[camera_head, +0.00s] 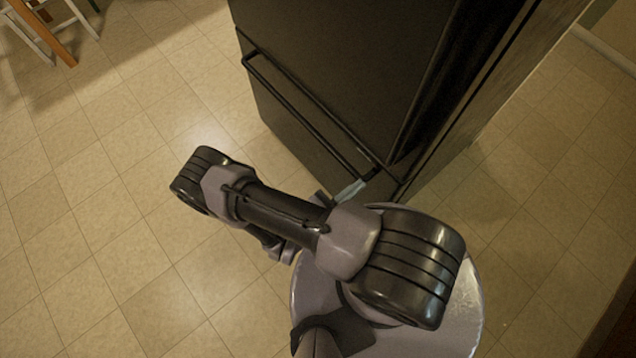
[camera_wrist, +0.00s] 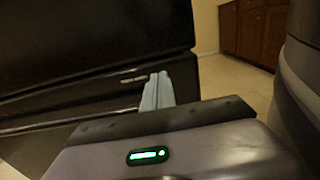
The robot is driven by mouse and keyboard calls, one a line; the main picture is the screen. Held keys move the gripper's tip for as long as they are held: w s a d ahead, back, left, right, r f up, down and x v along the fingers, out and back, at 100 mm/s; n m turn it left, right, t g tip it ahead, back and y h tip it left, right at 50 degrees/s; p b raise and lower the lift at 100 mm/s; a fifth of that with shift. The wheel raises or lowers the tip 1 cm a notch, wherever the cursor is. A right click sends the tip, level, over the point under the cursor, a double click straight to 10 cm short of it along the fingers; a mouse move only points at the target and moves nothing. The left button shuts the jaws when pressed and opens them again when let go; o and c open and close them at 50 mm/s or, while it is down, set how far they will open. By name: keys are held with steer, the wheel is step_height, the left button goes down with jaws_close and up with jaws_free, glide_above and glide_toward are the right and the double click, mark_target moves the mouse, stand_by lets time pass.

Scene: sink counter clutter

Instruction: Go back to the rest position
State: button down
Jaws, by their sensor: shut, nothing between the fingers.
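My gripper (camera_wrist: 158,90) is shut and empty in the wrist view, its pale grey fingers together. In the head view the fingertips (camera_head: 350,190) show just past my folded arm, beside the black fridge (camera_head: 330,60). They look close to the fridge's lower handle bar (camera_head: 310,115). I cannot tell whether they touch it. My arm hides most of the gripper body in the head view. The fridge front (camera_wrist: 90,45) fills the left of the wrist view.
Tiled floor (camera_head: 110,200) lies open to the left of the fridge. A chair or stool (camera_head: 50,35) stands at the far top left. Brown wooden cabinets (camera_wrist: 252,30) show at the back right of the wrist view. The fridge is close in front of me.

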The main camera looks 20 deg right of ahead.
steer(key=v, duration=0.7)
steer(key=shift+p, duration=0.45)
steer(key=w+a+r+m+g+y, duration=0.25)
steer(key=r+m+g+y, duration=0.2)
steer(key=r+m, duration=0.4)
steer(key=w+a+r+m+g+y, duration=0.2)
steer(key=a+r+m+g+y, duration=0.25)
steer(key=r, duration=0.65)
steer(key=s+r+m+t+y, duration=0.3)
steer(key=r+m+t+y, duration=0.6)
steer(key=r, duration=1.4)
steer(key=m+y, duration=0.1)
steer(key=m, duration=0.2)
steer(key=shift+s+d+r+m, duration=0.2)
steer(key=shift+d+r+m, duration=0.15)
steer(key=shift+d+m, duration=0.05)
